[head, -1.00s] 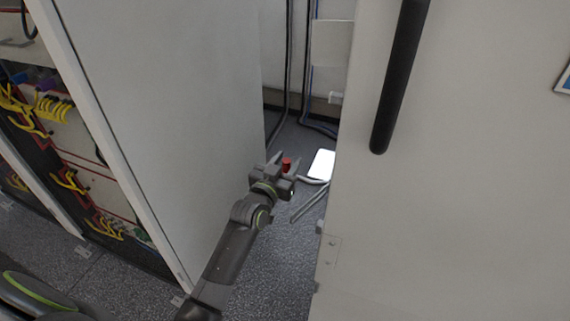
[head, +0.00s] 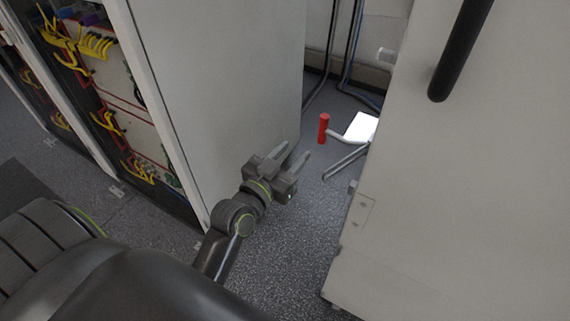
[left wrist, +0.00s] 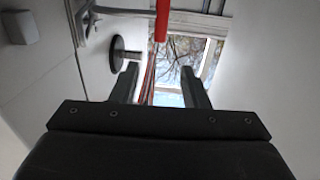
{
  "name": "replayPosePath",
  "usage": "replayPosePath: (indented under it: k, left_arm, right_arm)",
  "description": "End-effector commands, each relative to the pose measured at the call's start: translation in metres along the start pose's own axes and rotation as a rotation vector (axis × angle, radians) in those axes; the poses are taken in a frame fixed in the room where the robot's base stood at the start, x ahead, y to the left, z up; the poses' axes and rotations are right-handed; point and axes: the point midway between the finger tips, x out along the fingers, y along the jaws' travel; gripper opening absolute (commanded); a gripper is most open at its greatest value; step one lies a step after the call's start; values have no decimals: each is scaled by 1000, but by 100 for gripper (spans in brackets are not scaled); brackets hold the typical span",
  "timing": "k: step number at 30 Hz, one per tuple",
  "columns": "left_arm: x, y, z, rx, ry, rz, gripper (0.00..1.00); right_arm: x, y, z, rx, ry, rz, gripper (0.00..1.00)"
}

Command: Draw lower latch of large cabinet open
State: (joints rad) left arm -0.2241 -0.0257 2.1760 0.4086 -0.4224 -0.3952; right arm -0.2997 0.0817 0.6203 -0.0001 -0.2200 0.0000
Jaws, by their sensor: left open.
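The lower latch shows in the head view as an upright red grip (head: 324,128) on a pale bent lever (head: 345,138), which reaches out from behind the edge of the large cabinet (head: 440,200). The red grip also shows at the top of the left wrist view (left wrist: 162,22). My left gripper (head: 292,158) is open and empty, with a gap between its fingertips and the grip, below and to the left of it in the head view. In the left wrist view the two fingers (left wrist: 158,76) stand apart with nothing between them. My right gripper is not in view.
A grey cabinet side (head: 225,90) stands left of my gripper, with a wired rack (head: 105,70) beyond it. A black handle (head: 460,50) is on the large cabinet's front. Grey speckled floor (head: 285,245) lies in the gap. Cables (head: 350,55) run along the back wall.

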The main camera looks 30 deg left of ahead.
Motion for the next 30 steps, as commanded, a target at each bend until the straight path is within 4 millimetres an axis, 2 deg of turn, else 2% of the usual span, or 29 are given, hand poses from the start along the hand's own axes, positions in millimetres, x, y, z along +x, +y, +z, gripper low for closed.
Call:
replayPosePath:
  k: [3,7,24,26,28,30]
  left_arm:
    - [-14,0,2,-1,-1,0,41]
    - [-20,0,1,0,-1,0,41]
    - [-21,0,2,-1,-5,0,41]
    - [-20,-1,10,-3,-22,-2,41]
    - [-17,-3,29,-9,-63,-7,41]
    - [-14,-6,61,-16,-129,-16,41]
  right_arm:
    - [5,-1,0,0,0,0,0]
    - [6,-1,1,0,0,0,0]
    - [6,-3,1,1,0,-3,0]
    - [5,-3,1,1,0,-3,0]
    - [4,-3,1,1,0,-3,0]
    - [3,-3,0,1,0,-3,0]
